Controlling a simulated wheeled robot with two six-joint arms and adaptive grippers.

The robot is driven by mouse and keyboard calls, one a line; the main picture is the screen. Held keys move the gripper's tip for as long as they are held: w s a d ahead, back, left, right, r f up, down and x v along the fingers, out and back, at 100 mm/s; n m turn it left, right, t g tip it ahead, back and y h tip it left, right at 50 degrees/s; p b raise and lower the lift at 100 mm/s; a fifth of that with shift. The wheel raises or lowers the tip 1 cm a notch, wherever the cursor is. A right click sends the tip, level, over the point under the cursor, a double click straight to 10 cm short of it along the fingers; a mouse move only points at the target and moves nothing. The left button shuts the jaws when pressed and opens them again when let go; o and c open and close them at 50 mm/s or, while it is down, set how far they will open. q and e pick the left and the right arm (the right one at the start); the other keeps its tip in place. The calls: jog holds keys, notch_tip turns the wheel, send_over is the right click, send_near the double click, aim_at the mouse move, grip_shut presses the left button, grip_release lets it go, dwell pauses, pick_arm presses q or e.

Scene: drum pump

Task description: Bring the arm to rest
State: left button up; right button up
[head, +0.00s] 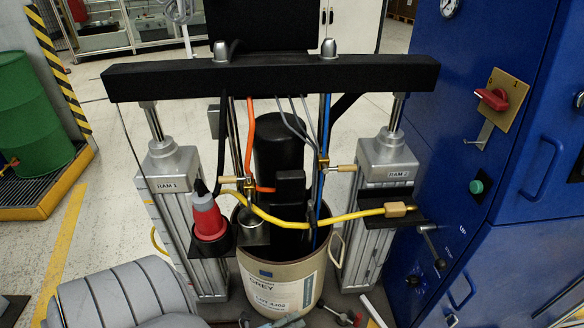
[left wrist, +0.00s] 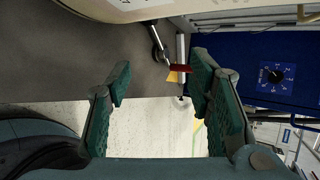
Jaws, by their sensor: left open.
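My left gripper (left wrist: 160,84) shows in the left wrist view with its two green-padded fingers spread apart and nothing between them. Past the fingertips is a small red-handled part (left wrist: 181,68) at the base of the pump; it also shows at the bottom of the head view (head: 345,318). The gripper is close to it, but I cannot tell the exact gap. The drum (head: 280,284), beige with a grey-labelled front, stands between the two rams; its lower part fills the top of the left wrist view (left wrist: 130,8). My right gripper is in neither view.
The RAM 1 column (head: 178,195) and RAM 2 column (head: 378,200) carry a black crossbeam (head: 270,76). A yellow hose (head: 300,222) crosses above the drum. A blue cabinet (head: 510,160) with a red switch (head: 492,99) stands on the right. A green barrel (head: 30,115) stands on the left.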

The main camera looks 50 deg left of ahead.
pick_arm(q)
jog(key=s+a+f+n+g, duration=0.1)
jog(key=s+f+n, duration=0.1)
jog(key=n, duration=0.1)
jog(key=s+f+n+g+y, duration=0.1)
jog(key=s+n, duration=0.1)
jog(key=n, duration=0.1)
jog(key=s+a+f+n+g, duration=0.1)
jog(key=s+f+n, duration=0.1)
jog(key=n, duration=0.1)
jog(key=shift+s+a+f+y+p, duration=0.25)
jog(key=shift+a+f+y+p, duration=0.05)
jog(key=shift+a+y, duration=0.1)
jog(key=s+d+f+n+g+p, duration=0.1)
jog(key=s+d+n+g+p, duration=0.1)
jog(key=s+n, duration=0.4)
jog(key=s+d+f+n+g+p, duration=0.1)
jog(key=s+d+n+g+p, duration=0.2)
jog(key=s, duration=0.8)
jog(key=shift+f+n+g+p, duration=0.2)
jog(key=shift+n+g+p, duration=0.2)
jog(key=shift+n+g, duration=0.85)
jog(key=shift+w+n+t, duration=0.1)
jog(key=shift+n+t, duration=0.15)
